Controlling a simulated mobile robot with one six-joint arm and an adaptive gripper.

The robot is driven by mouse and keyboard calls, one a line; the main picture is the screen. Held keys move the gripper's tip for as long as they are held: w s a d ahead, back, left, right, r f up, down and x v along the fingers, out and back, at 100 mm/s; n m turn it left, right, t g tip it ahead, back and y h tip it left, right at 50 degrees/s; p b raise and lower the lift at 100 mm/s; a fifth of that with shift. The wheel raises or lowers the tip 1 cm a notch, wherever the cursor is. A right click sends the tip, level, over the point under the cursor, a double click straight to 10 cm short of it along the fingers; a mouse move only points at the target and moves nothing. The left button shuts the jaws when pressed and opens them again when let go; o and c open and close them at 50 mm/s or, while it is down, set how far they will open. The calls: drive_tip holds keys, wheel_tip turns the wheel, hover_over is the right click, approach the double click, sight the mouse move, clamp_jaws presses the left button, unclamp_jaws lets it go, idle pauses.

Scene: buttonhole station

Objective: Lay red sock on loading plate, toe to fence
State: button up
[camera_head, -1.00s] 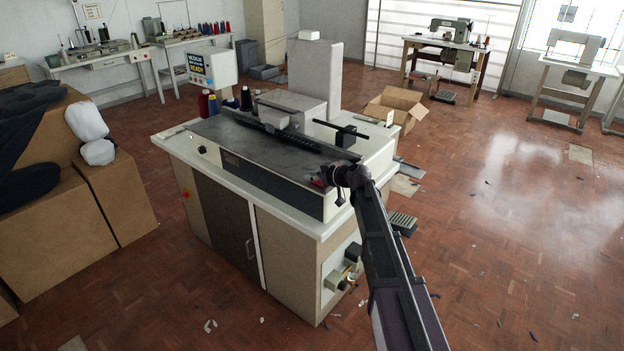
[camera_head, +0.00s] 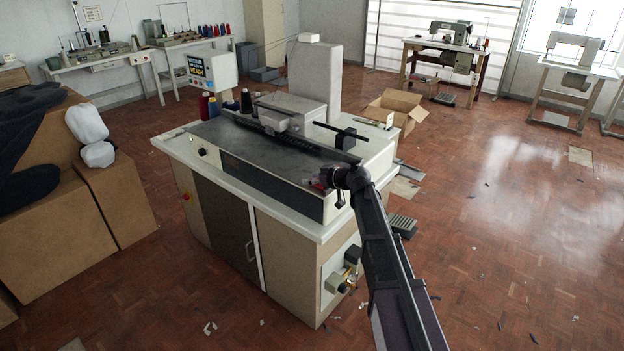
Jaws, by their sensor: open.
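The dark grey loading plate (camera_head: 225,143) lies along the front of the machine top. A long black toothed bar (camera_head: 292,139), which looks like the fence, runs along its back edge. My gripper (camera_head: 322,184) is at the plate's right end, low over or at the surface, small and partly hidden by my own wrist. It is open. A small red patch (camera_head: 317,185), likely the red sock, shows right at the fingers. Most of it is hidden, so I cannot tell its toe direction or whether it touches the plate.
A grey machine head (camera_head: 314,76) and a black clamp bar (camera_head: 345,136) stand behind the plate. Thread cones (camera_head: 212,106) and a display (camera_head: 209,70) are at the back left. Most of the plate left of my gripper is bare. Cardboard boxes (camera_head: 115,205) stand at the left.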

drive_tip(key=p+v, duration=0.4)
drive_tip(key=v, duration=0.8)
idle(0.5)
drive_tip(key=s+d+f+m+g+h, duration=0.2)
drive_tip(key=s+d+f+m+h, duration=0.1)
drive_tip(key=s, duration=0.6)
drive_tip(key=s+d+f+m+g+h, duration=0.3)
drive_tip(key=s+f+m+h, duration=0.1)
drive_tip(key=s, duration=0.5)
drive_tip(key=s+d+f+m+g+h, duration=0.3)
drive_tip(key=s+f, duration=0.1)
drive_tip(key=s, duration=0.6)
drive_tip(key=shift+d+f+h, duration=0.2)
drive_tip(key=shift+d+h, duration=0.05)
drive_tip(key=shift+h, duration=0.15)
drive_tip(key=shift+d, duration=0.1)
